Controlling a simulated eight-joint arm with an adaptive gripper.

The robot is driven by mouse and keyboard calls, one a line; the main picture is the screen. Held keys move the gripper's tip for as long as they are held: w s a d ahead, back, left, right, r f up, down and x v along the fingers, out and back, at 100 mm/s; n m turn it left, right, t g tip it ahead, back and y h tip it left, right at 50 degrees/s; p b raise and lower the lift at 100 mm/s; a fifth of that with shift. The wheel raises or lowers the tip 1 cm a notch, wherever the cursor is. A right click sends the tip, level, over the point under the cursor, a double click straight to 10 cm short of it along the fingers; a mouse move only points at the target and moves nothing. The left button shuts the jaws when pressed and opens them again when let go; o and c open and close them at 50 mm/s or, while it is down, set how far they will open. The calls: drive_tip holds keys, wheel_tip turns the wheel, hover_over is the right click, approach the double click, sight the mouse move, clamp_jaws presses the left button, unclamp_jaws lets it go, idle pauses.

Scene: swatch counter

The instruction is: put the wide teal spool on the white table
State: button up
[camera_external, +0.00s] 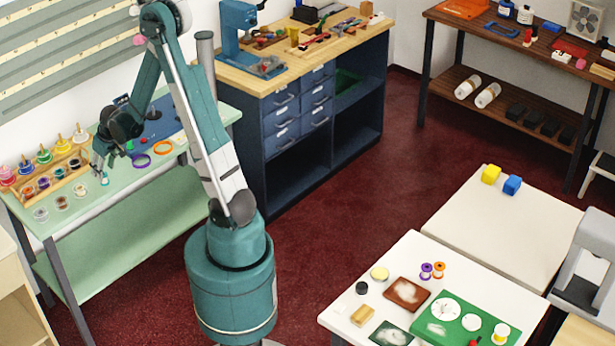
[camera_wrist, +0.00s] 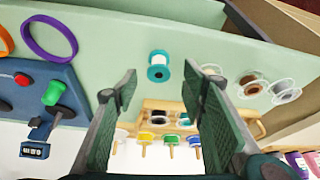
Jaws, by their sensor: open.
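A teal spool (camera_wrist: 158,67) with a white core stands on the pale green table, just beyond my fingertips in the wrist view. It also shows small below my gripper in the external view (camera_external: 104,179). My gripper (camera_wrist: 160,84) is open, with its fingers either side of empty space and the spool apart from them. In the external view my gripper (camera_external: 98,168) hangs low over the green table. A white table (camera_external: 350,318) stands at the lower right. Another white-topped table (camera_external: 490,225) adjoins it behind.
A wooden rack (camera_wrist: 150,105) holds several colored spools. Clear spools (camera_wrist: 250,85) stand to the right. Purple and orange rings (camera_wrist: 48,38) and a blue panel (camera_wrist: 60,80) are at left. The front white table bears a green mat (camera_external: 470,310), small spools and dishes.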

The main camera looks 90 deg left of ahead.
drive_tip(key=shift+b+x, duration=0.55)
drive_tip(key=shift+x, duration=2)
drive_tip(key=shift+a, duration=0.15)
drive_tip(key=c, duration=0.9)
